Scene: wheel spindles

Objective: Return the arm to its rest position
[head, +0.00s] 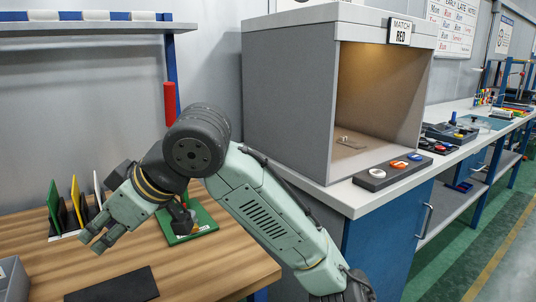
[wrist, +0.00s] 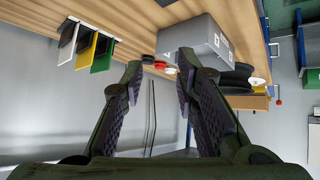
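My arm shows in the head view, with its pale green upper link and dark round joint in the middle of the picture. My gripper (head: 102,238) hangs over the left part of the wooden table, pointing down to the left. In the wrist view my gripper (wrist: 158,82) has its two dark ridged fingers spread apart. Nothing is between the fingertips. The fingers hide part of the table behind them.
The wooden table (head: 215,272) bears a dark mat (head: 112,285), a grey bin (head: 12,280), upright coloured cards (head: 76,203) and a green board (head: 205,220). The grey booth (head: 288,100) stands right of my arm. A shelf (head: 95,28) hangs at upper left.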

